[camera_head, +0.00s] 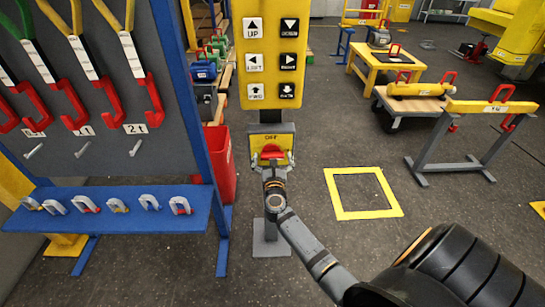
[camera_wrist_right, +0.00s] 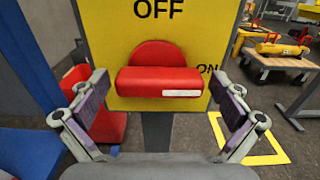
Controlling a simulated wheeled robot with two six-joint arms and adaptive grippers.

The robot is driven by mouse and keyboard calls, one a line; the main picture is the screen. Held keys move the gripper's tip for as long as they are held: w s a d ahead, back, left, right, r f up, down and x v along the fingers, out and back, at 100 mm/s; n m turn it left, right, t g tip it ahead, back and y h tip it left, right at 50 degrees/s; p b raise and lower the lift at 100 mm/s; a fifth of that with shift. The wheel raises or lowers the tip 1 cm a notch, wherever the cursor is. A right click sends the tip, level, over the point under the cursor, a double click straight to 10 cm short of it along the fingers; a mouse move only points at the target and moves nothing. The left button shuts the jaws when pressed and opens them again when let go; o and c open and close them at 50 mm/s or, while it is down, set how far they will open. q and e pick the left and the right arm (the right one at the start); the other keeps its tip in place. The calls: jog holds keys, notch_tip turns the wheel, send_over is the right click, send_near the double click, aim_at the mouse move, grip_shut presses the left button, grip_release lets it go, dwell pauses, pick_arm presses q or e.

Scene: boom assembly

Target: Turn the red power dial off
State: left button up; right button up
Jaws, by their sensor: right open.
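The red power dial (camera_wrist_right: 158,80) sits on a yellow panel (camera_wrist_right: 118,42) marked OFF at the top and ON at the right. Its handle lies horizontal, with a white mark at its right end, toward ON. In the head view the dial (camera_head: 271,152) is on the lower panel of the pedestal, partly hidden by my gripper. My right gripper (camera_head: 270,165) is in front of it. In the right wrist view the open fingers (camera_wrist_right: 160,110) stand on either side of the dial, apart from it. My left gripper is not in view.
The yellow button pendant (camera_head: 272,60) rises above the dial. A blue-framed rack (camera_head: 190,90) with hooks and a shelf of shackles stands close on the left. A red bin (camera_head: 222,165) is beside the pedestal. Open floor with a yellow square (camera_head: 331,192) lies to the right.

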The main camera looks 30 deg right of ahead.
jog(key=shift+c, duration=0.3)
jog(key=c, duration=1)
jog(key=shift+c, duration=0.2)
jog(key=shift+n, duration=0.3)
jog(key=n+p, duration=0.2)
jog(key=shift+r+n, duration=0.2)
jog(key=shift+n, duration=0.2)
jog(key=n+p, duration=0.3)
jog(key=n, duration=0.2)
jog(key=shift+p, duration=0.35)
jog(key=n+p, duration=0.3)
jog(key=n, duration=0.2)
jog(key=shift+a+n, duration=0.1)
jog(key=shift+n, duration=0.2)
jog(key=shift+n+p, duration=0.9)
jog(key=shift+n, duration=1.1)
jog(key=shift+f, duration=0.1)
